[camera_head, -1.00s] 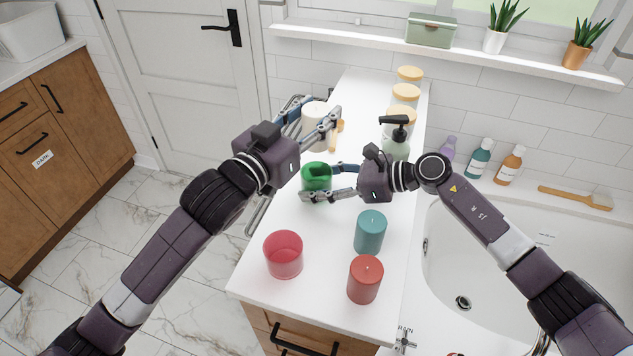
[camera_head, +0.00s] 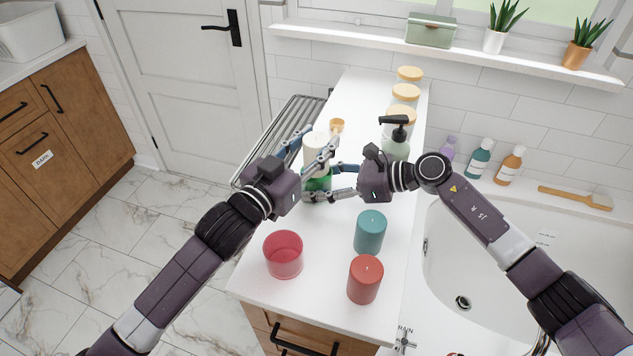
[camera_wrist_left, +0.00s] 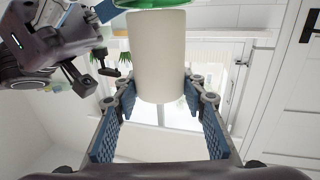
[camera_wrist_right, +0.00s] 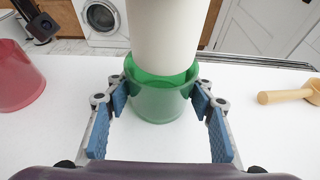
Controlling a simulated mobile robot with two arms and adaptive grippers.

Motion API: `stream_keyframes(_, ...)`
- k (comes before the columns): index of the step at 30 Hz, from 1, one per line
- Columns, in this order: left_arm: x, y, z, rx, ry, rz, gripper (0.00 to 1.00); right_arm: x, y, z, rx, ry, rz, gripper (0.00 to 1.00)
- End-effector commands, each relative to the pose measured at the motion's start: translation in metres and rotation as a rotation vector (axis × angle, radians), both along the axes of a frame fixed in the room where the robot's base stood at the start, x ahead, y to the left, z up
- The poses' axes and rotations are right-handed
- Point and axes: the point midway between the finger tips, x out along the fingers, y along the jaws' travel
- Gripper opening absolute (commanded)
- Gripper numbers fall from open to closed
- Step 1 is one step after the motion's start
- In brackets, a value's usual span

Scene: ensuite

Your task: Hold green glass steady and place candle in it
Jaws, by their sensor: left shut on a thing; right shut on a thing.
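The white candle (camera_head: 314,143) is upright between the fingers of my left gripper (camera_head: 320,150), which is shut on it; it also shows in the left wrist view (camera_wrist_left: 158,55). The green glass (camera_head: 319,184) stands upright on the white counter. My right gripper (camera_head: 325,182) is shut around the glass, with a finger on each side in the right wrist view (camera_wrist_right: 160,105). The candle's lower end is over the glass's mouth, at about rim level. I cannot tell whether it is inside or touches the rim.
A red glass (camera_head: 283,255), a teal candle (camera_head: 370,232) and a red candle (camera_head: 365,279) stand nearer on the counter. A soap dispenser (camera_head: 396,146) and several lidded jars stand behind. A wooden utensil (camera_wrist_right: 290,95) lies nearby. The bathtub (camera_head: 500,260) is to the right.

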Motion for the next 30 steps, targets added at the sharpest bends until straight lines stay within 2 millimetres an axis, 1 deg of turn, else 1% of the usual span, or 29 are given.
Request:
stream_keyframes(6,0.0,0.0,-0.012,-0.002,-0.001,0.0,0.09,0.0,0.0,0.0,0.0,0.0,0.0,0.22)
stream_keyframes(16,0.0,0.0,-0.014,-0.002,-0.002,-0.001,0.09,0.0,0.0,0.0,0.0,0.0,0.0,0.22)
stream_keyframes(17,0.0,0.0,-0.014,-0.002,-0.002,-0.001,0.41,0.0,0.0,0.0,0.0,0.0,0.0,0.22)
stream_keyframes(21,0.0,0.0,-0.015,-0.002,-0.001,-0.001,0.57,0.0,0.0,0.0,0.0,0.0,0.0,0.22)
stream_keyframes(22,0.0,0.0,-0.015,-0.002,-0.001,-0.001,0.58,0.0,0.0,0.0,0.0,0.0,0.0,0.22)
stream_keyframes(30,-0.001,0.0,-0.016,0.0,0.001,0.0,0.58,0.0,0.0,0.0,0.0,0.0,0.0,0.22)
